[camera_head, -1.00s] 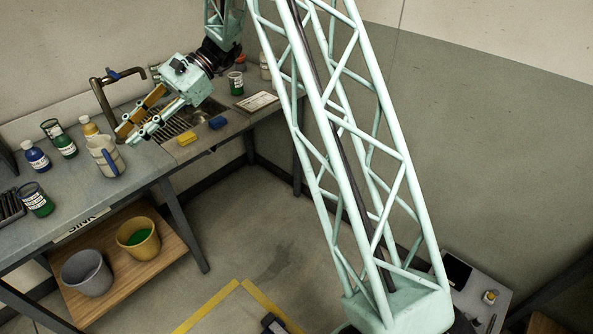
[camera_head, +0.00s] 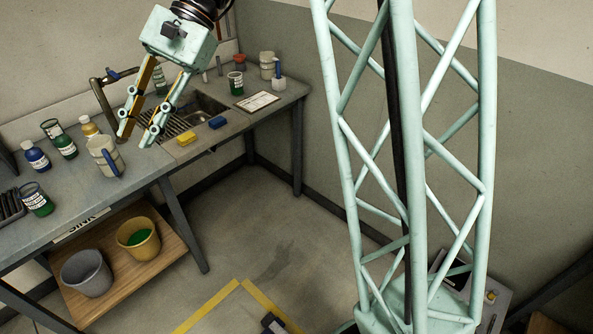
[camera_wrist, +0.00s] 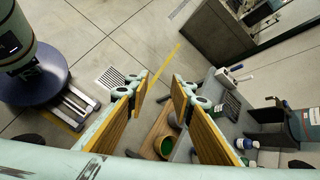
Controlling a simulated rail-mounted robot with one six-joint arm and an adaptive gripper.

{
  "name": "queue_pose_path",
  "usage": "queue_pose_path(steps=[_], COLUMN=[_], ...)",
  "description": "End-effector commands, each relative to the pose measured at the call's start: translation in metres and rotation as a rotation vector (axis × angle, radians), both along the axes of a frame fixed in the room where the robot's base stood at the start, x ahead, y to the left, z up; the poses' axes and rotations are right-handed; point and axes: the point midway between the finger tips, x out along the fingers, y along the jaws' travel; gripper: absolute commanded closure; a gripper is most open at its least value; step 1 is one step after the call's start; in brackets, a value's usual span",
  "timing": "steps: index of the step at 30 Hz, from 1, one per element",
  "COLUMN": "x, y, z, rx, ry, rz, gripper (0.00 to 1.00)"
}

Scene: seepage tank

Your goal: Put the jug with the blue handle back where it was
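The pale jug with the blue handle (camera_head: 103,155) stands upright on the counter (camera_head: 87,205) in the head view. My gripper (camera_head: 136,137) is above and to the right of the jug in that picture, pointing down, with its two yellow-lined fingers apart and nothing between them. In the wrist view my gripper (camera_wrist: 160,88) also shows open and empty. I cannot make out the jug in the wrist view.
Bottles (camera_head: 36,157) and a green jar (camera_head: 36,199) stand left of the jug. The tap (camera_head: 103,93) and sink grating (camera_head: 172,127) lie behind it. Yellow (camera_head: 187,138) and blue (camera_head: 217,122) sponges lie right. Another pale jug (camera_head: 267,63) stands at the far end. Buckets (camera_head: 138,236) sit below.

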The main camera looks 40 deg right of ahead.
Motion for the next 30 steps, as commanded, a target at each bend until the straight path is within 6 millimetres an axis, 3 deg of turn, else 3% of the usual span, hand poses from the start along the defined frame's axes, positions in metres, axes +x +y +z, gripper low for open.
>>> queue_pose_path(steps=[30], x=[-0.158], y=[-0.05], z=[0.048], rx=[-0.315], ry=[-0.322], rz=[0.246], gripper=[0.78])
